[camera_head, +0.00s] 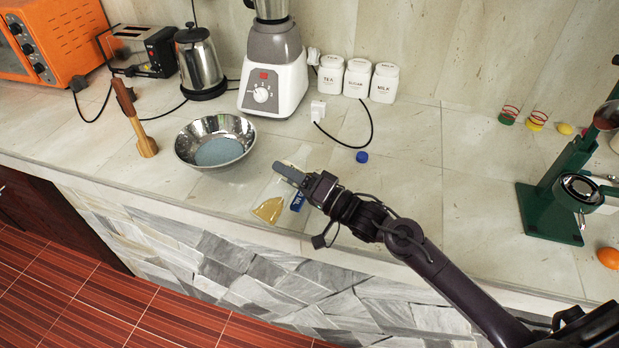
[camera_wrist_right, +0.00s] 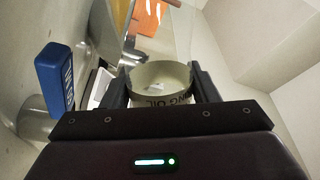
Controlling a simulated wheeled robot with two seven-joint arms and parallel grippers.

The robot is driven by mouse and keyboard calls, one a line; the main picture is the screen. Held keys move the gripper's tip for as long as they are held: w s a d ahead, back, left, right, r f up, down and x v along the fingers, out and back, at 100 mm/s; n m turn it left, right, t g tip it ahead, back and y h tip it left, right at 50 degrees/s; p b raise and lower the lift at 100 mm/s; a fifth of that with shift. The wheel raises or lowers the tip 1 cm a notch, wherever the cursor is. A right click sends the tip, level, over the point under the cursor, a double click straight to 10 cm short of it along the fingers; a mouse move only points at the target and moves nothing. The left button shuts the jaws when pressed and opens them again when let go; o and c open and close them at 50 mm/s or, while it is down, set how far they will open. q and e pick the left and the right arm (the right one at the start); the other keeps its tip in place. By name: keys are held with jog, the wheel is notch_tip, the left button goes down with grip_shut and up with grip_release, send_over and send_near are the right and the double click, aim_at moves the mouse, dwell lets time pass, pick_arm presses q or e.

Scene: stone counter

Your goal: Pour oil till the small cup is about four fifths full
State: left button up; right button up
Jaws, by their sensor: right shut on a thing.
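My right gripper (camera_head: 290,175) is shut on a clear oil bottle (camera_head: 268,208), above the counter's front part. Yellow oil shows at the bottle's lower left end, and the bottle looks tilted. In the right wrist view the round bottle (camera_wrist_right: 160,76) sits between the fingers (camera_wrist_right: 160,90), with letters ending in "NG OIL". A blue piece with white letters (camera_head: 298,200) stands close beside the bottle; it also shows in the right wrist view (camera_wrist_right: 54,78). I cannot make out the small cup clearly. My left gripper is not in view.
A steel bowl (camera_head: 190,153) stands left of the bottle, with a wooden pestle (camera_head: 134,120) beyond it. A blue cap (camera_head: 362,157) lies to the right. A blender (camera_head: 273,80) and white canisters (camera_head: 357,79) stand behind. A green press (camera_head: 550,195) stands at the right.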

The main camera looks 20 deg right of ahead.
jog(key=shift+s+a+r+m, duration=0.1)
jog(key=shift+r+m, duration=0.05)
jog(key=shift+m, duration=0.85)
dwell(1.4)
jog(key=shift+r+m+t+h+p, duration=0.2)
jog(key=shift+m+t+h+p, duration=0.15)
jog(key=shift+m+p, duration=0.85)
dwell(1.3)
jog(key=shift+f+m+p, duration=0.25)
jog(key=shift+m+p, duration=0.75)
jog(key=shift+p, duration=0.4)
dwell(1.7)
